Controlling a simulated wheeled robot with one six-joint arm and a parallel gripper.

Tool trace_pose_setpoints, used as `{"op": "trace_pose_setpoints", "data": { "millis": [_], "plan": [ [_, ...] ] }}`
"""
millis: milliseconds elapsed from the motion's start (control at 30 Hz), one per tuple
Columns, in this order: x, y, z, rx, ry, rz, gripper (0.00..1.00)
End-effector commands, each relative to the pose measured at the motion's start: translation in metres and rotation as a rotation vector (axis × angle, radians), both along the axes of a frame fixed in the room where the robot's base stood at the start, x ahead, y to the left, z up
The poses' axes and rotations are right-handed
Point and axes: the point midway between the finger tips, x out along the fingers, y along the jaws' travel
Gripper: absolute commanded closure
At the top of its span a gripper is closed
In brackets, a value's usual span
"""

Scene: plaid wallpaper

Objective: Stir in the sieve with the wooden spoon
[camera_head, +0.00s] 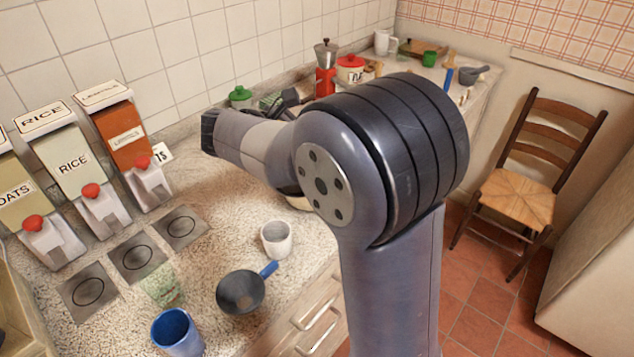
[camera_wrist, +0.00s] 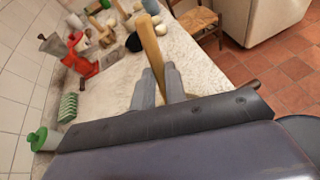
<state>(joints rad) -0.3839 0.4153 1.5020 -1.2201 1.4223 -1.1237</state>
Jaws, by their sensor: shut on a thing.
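My gripper (camera_wrist: 158,88) is shut on the wooden spoon (camera_wrist: 151,42), whose pale handle stands up between the two grey fingers in the wrist view. I cannot make out the spoon's bowl end. In the head view my arm hides the gripper and the spoon. A dark round pan-like thing with a short blue handle (camera_head: 240,291) lies on the near counter, apart from my gripper; it may be the sieve, but I cannot see a mesh. A dark grey vessel (camera_head: 474,74) stands at the far end of the counter.
A white cup (camera_head: 276,239), a blue cup (camera_head: 177,333) and a green glass (camera_head: 163,287) stand on the near counter. Dispensers (camera_head: 77,168) line the wall. A red moka pot (camera_head: 325,80) and red-lidded pot (camera_head: 350,66) stand farther back. A chair (camera_head: 518,195) is at right.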

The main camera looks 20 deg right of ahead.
Motion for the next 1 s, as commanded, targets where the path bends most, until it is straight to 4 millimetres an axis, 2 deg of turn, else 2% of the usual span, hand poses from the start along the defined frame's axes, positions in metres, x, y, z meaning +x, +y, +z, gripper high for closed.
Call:
{"op": "trace_pose_setpoints", "data": {
  "millis": [167, 800, 1000],
  "plan": [
    [0.0, 0.0, 0.006, 0.0, 0.0, 0.0, 1.0],
    [0.0, 0.0, 0.066, 0.0, 0.0, 0.0, 1.0],
    [0.0, 0.0, 0.07, 0.0, 0.001, 0.0, 1.0]
  ]
}}
